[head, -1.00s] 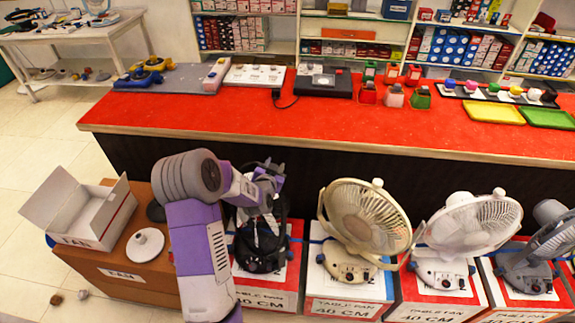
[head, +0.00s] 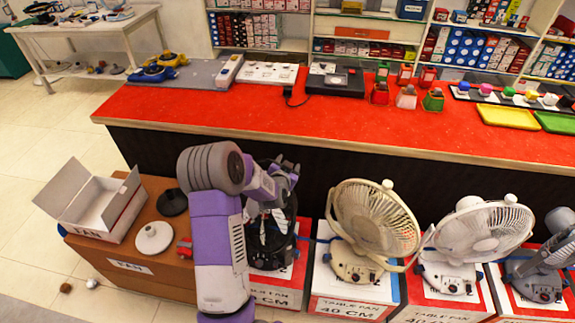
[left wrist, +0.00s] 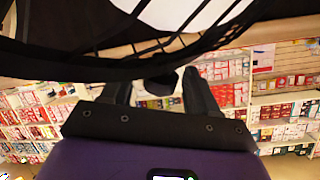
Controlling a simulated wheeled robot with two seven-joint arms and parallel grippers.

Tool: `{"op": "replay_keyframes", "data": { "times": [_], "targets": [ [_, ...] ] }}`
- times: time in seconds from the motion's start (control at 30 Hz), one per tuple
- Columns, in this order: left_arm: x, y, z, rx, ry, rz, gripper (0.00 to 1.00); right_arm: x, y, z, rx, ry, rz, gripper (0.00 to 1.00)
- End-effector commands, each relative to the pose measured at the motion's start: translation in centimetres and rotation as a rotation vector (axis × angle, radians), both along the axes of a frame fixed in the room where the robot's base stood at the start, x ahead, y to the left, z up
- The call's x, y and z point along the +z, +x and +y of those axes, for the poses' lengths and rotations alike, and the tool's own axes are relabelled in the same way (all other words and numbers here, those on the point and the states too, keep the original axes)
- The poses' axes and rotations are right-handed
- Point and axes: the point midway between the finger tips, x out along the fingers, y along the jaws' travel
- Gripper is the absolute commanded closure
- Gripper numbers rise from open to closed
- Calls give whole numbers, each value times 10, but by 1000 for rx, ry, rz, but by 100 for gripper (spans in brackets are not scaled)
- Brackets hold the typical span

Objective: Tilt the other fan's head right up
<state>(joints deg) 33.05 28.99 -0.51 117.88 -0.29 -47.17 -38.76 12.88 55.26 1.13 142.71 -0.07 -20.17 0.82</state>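My right gripper is out of view.
A long red counter (head: 240,125) runs behind the fans. A brown box (head: 165,265) at left holds an open white carton (head: 100,205) and round bases (head: 154,237). The fans stand close together on their boxes.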

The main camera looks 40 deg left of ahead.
Motion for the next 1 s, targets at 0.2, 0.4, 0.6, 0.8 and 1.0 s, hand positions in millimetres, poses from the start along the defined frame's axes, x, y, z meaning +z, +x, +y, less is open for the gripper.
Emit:
{"op": "replay_keyframes", "data": {
  "times": [0.2, 0.4, 0.6, 0.8, 1.0],
  "targets": [
    [4, -6, -3, 0, 0, 0, 40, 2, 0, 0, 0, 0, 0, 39],
    [15, -30, -17, -2, 1, 0, 40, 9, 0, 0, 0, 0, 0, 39],
    [23, -53, -29, 0, 0, 0, 40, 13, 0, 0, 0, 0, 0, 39],
    [26, -62, -34, 0, 0, -1, 40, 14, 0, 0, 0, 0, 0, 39],
    [26, -63, -34, 0, 0, 0, 40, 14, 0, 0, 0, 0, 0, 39]
  ]
}}
